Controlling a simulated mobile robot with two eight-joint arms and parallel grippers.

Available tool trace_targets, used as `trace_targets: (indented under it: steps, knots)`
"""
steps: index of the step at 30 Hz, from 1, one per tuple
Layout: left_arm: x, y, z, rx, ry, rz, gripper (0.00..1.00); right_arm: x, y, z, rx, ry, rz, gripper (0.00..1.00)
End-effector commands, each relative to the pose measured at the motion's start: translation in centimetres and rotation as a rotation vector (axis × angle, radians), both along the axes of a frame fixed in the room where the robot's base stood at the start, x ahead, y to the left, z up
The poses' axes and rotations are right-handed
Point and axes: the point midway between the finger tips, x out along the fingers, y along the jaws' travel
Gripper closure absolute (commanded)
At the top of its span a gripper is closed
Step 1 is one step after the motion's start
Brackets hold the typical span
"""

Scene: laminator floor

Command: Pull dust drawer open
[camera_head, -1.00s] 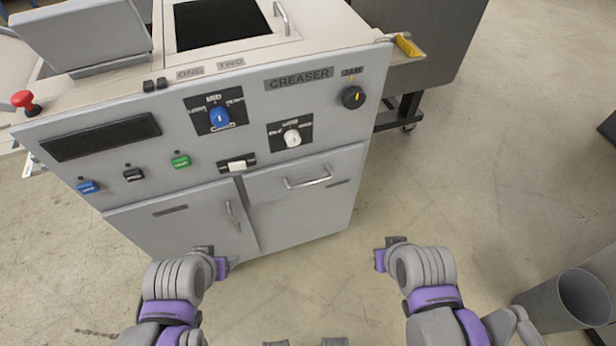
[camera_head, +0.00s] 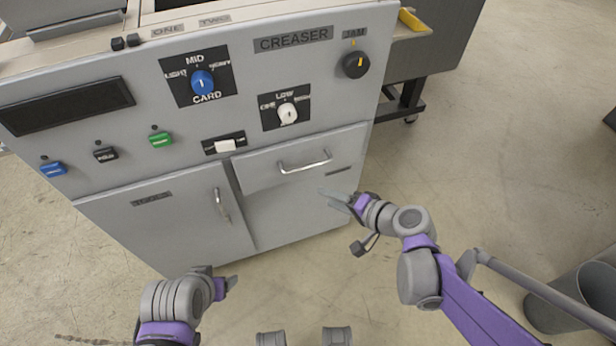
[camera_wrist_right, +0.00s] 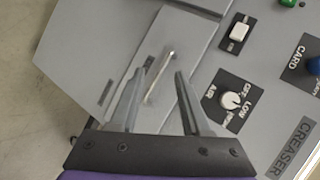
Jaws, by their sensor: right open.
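The dust drawer (camera_head: 262,173) is a shallow grey front at the right of the grey creaser cabinet, and it looks closed. Its silver bar handle (camera_head: 305,163) runs across the front. My right gripper (camera_head: 338,196) is open and empty, below and slightly right of the handle. In the right wrist view, the handle (camera_wrist_right: 160,76) shows ahead, between the lines of the two open fingers (camera_wrist_right: 153,88), apart from them as far as I can tell. My left gripper (camera_head: 228,286) is low in front of the cabinet; its jaws are too unclear to read.
A door (camera_head: 165,228) with an upright handle (camera_head: 221,206) is left of the drawer. Knobs and buttons, including a white knob (camera_head: 288,113), cover the panel above. A grey bin (camera_head: 560,310) stands at the lower right.

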Motion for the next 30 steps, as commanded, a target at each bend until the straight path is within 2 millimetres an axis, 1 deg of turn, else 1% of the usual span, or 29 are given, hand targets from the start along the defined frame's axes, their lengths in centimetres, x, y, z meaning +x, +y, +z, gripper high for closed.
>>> trace_targets:
  steps: [1, 3, 7, 11, 14, 17, 27, 30]
  knots:
    - [0.0, 0.0, -2.2, 0.0, 0.007, 0.0, 0.3, 1.8, -0.3, -2.2, 0.088, -0.01, -0.039, 0.53]
    - [0.0, 0.0, -3.6, 0.0, 0.012, 0.0, 0.3, 3.6, -0.6, -3.2, 0.201, -0.028, -0.083, 0.53]
    - [0.1, 0.0, -5.3, 0.0, 0.018, 0.0, 0.3, 5.9, -1.5, -4.5, 0.351, -0.055, -0.143, 0.53]
    - [0.2, 0.0, -5.8, 0.0, 0.02, 0.0, 0.3, 6.8, -1.9, -4.8, 0.419, -0.067, -0.171, 0.53]
    - [0.2, 0.0, -5.8, 0.0, 0.02, 0.0, 0.3, 7.4, -1.6, -4.8, 0.432, -0.07, -0.174, 0.53]
    - [0.2, 0.0, -6.0, 0.0, 0.02, 0.0, 0.3, 8.4, -0.7, -5.0, 0.431, -0.069, -0.172, 0.53]
    - [0.2, 0.0, -6.8, 0.0, 0.023, 0.0, 0.3, 13.2, 3.3, -6.2, 0.43, -0.069, -0.171, 0.53]
    - [0.2, 0.0, -7.0, 0.0, 0.024, 0.0, 0.3, 14.2, 4.0, -6.4, 0.429, -0.069, -0.172, 0.53]
